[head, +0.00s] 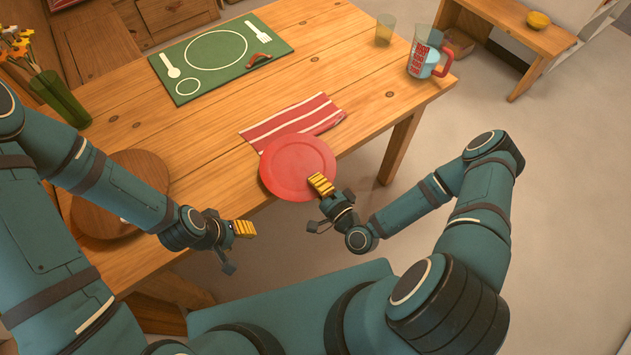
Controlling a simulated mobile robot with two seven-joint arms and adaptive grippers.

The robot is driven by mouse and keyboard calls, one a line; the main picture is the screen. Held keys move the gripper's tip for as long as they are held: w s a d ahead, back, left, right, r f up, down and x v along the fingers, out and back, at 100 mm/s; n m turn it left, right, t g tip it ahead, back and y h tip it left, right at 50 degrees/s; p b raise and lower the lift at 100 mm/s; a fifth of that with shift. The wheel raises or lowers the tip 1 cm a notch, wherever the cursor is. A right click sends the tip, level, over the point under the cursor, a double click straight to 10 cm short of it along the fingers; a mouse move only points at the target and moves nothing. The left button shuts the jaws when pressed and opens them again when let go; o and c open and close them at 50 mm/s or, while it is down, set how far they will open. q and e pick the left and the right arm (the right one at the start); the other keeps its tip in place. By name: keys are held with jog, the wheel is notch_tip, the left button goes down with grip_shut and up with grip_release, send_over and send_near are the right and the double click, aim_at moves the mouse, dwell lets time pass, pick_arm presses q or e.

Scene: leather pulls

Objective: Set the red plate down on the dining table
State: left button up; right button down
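The red plate (292,162) is at the front edge of the dining table (330,65), with its near part out past the edge. It looks about level; I cannot tell whether it touches the wood or is just above it. My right gripper (321,184) has its yellow fingers shut on the plate's near right rim. The lower finger is hidden. My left gripper (244,228) is empty, apart from the plate, in front of the table edge; its yellow fingers look closed together.
A red striped cloth (295,122) lies just behind the plate. A green placemat (216,62) with a brown leather pull (259,60), a measuring jug (427,54), a glass (385,30), a round wooden board (122,190) and a flower vase (60,98) stand around. The table's middle is clear.

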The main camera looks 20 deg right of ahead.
jog(key=c, duration=1.1)
grip_release()
jog(key=shift+s, duration=0.15)
